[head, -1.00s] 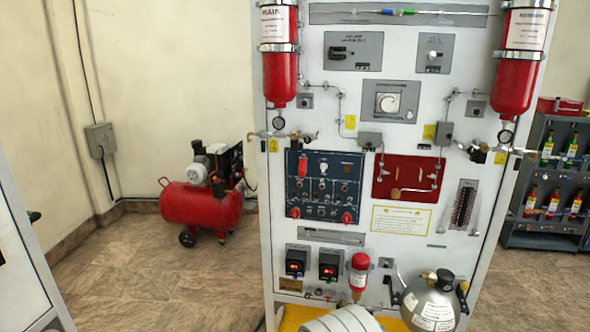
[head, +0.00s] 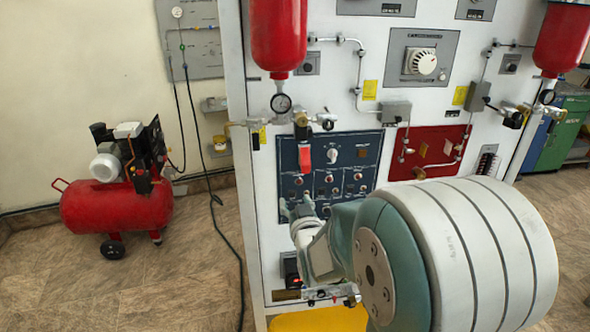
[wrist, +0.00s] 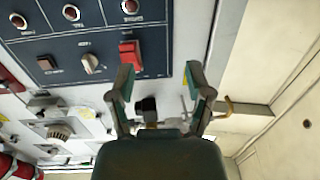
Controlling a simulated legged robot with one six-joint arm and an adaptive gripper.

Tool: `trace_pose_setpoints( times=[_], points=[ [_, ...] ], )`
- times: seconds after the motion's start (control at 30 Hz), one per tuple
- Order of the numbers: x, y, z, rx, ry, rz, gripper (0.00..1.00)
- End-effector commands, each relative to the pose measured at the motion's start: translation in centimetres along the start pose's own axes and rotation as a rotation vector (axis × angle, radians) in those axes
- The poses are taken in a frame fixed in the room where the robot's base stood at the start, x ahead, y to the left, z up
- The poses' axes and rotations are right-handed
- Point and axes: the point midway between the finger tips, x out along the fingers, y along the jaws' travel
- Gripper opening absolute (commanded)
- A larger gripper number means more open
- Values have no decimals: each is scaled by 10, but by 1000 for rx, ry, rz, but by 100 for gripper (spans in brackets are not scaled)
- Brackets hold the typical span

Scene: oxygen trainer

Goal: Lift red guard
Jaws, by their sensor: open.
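The red guard (head: 305,160) is at the upper left of the dark blue switch panel (head: 346,152) on the white trainer. In the wrist view the red guard (wrist: 131,54) is beside the left fingertip, near the panel's edge. A cream knob (wrist: 90,63) is beside it. My gripper (wrist: 158,76) is open, with nothing between its fingers. In the head view my gripper (head: 298,208) is in front of the panel, below the red guard. My arm hides the panel's lower part there. I cannot tell how far the fingertips are from the panel.
A red cylinder (head: 278,35) and a gauge (head: 281,103) with fittings are above the panel. A dark red panel (head: 430,150) is to its right. A red compressor (head: 117,205) stands on the floor at left. Open floor lies between it and the trainer.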

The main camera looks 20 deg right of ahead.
Motion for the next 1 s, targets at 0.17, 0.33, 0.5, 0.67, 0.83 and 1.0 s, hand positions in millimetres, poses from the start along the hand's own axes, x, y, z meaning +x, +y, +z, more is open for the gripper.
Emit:
trace_pose_setpoints(
  times=[0.17,0.33,0.5,0.67,0.83,1.0],
  points=[
    [11,21,15,-2,194,41,66],
    [7,31,22,-11,350,67,66],
    [2,36,24,-15,423,77,66],
    [13,37,18,-15,432,77,66],
    [40,40,5,-15,433,77,66],
    [69,42,-8,-15,431,77,66]
  ],
)
